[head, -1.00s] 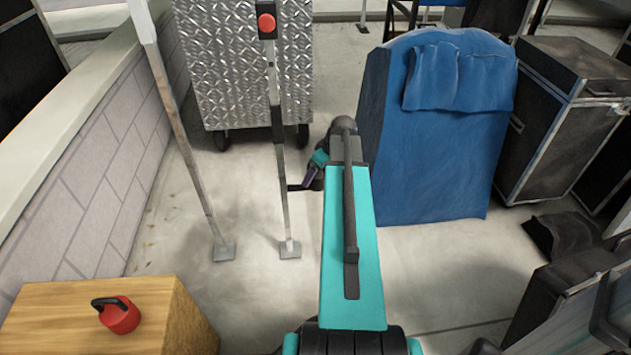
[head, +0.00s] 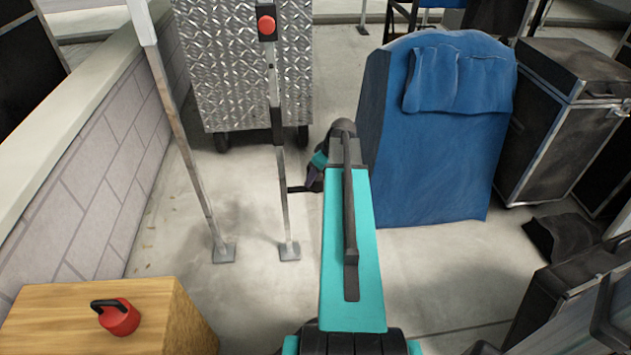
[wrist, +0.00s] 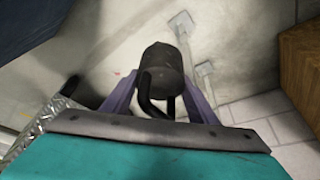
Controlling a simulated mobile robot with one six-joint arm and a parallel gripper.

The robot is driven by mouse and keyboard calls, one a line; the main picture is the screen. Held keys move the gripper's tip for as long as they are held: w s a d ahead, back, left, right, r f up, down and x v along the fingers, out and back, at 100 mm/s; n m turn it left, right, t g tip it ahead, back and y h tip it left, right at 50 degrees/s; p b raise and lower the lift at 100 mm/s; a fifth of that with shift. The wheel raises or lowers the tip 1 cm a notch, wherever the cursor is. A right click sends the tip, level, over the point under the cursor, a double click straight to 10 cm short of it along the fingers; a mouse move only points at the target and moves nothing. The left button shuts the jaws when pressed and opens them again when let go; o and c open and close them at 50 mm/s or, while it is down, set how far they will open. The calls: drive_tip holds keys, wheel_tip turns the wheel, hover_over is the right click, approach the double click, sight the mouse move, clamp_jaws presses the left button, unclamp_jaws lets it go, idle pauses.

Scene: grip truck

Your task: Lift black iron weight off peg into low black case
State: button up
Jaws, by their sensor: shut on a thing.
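A black iron weight (wrist: 163,70) with a looped handle shows in the wrist view, between the purple fingers of my gripper (wrist: 155,98). The fingers are shut on its handle. In the head view my gripper (head: 313,179) is small and far off, just right of the thin post, beside a short dark peg (head: 299,189). My arm partly hides it, and the weight is hard to make out there. I cannot tell whether the weight still touches the peg. Black cases (head: 560,300) stand at the lower right, cut by the frame; I cannot tell which is the low case.
A thin post (head: 283,205) with a red knob and a second post (head: 205,195) stand left of my arm. A blue padded block (head: 430,160) stands close on the right. A red weight (head: 120,317) sits on a wooden box (head: 50,325). A black bag-like thing (head: 562,238) lies right.

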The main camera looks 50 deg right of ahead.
clamp_jaws()
drive_tip(key=shift+r, duration=0.25)
drive_tip(key=shift+r+p, duration=1.25)
drive_tip(key=shift+r, duration=3.6)
